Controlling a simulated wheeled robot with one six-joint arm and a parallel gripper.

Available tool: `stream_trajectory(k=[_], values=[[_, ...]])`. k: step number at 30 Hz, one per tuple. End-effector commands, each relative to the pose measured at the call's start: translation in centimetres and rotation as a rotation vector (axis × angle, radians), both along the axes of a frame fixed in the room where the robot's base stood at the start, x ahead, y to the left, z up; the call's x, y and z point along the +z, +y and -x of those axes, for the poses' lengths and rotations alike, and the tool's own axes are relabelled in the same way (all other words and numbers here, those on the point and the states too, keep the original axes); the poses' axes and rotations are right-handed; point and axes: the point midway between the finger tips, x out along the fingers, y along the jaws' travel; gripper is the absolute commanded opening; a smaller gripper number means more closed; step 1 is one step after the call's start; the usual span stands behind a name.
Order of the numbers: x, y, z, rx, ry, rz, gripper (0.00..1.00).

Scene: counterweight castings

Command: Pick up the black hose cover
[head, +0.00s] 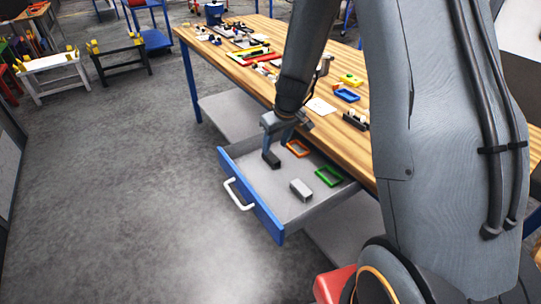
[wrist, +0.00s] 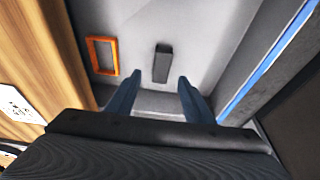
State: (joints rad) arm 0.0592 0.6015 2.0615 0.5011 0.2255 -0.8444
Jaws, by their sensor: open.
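The black hose cover (wrist: 161,64) is a small dark elongated block lying on the drawer floor in the wrist view. In the head view the dark piece (head: 271,159) shows at the lower end of my gripper. My gripper (wrist: 157,78) is open and empty, its two blue-grey fingers pointing into the drawer. In the wrist view the cover lies beyond the fingertips, in line with the gap between them. In the head view my gripper (head: 277,147) is over the left part of the open drawer. I cannot tell its exact height above the cover.
The open drawer (head: 250,217) has a blue front and white handle.

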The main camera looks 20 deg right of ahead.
Motion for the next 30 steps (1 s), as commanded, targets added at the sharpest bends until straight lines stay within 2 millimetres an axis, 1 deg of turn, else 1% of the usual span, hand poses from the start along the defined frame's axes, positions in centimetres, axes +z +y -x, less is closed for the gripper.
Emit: stream_trajectory(k=[3,8,16,20,26,27,29,30], values=[[-1.1,0.5,-0.3,0.007,0.001,0.000,0.47],[-2.4,0.6,-0.5,0.009,0.002,0.000,0.47],[-5.7,0.6,-1.3,0.005,0.001,0.001,0.47],[-6.2,0.6,-1.6,0.005,0.000,0.001,0.47],[-6.3,0.5,-1.6,0.004,-0.002,0.002,0.47],[-6.3,0.5,-1.6,0.004,-0.001,0.002,0.44],[-6.3,0.5,-1.6,0.004,-0.001,0.002,0.34],[-6.3,0.5,-1.6,0.004,0.000,0.001,0.27]])
